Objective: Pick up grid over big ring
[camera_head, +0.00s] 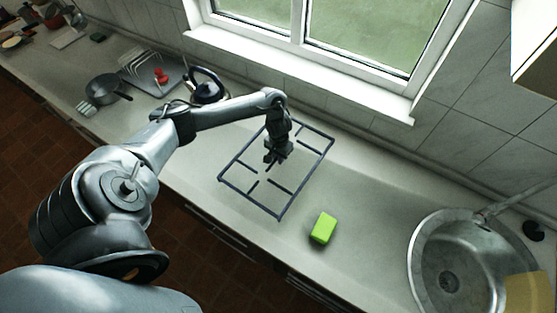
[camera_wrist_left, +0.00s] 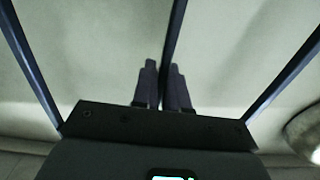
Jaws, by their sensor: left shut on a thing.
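The grid (camera_head: 249,199) is a dark rectangular frame with short inner bars, over the counter left of the green sponge. My left gripper (camera_head: 276,158) points down at the middle of the grid and is shut on one of its inner bars. In the left wrist view, that bar runs between the two fingers of the gripper (camera_wrist_left: 164,80), and the grid's long side (camera_wrist_left: 30,65) shows at the left. I cannot tell whether the grid touches the counter. I do not make out a big ring. My right gripper is not in view.
A green sponge (camera_head: 323,228) lies on the counter near the grid's front corner. A round metal sink (camera_head: 420,260) is at the right. A dark kettle (camera_head: 208,90), a dish rack (camera_head: 140,62) and a pan (camera_head: 102,90) stand at the left. The window wall runs behind.

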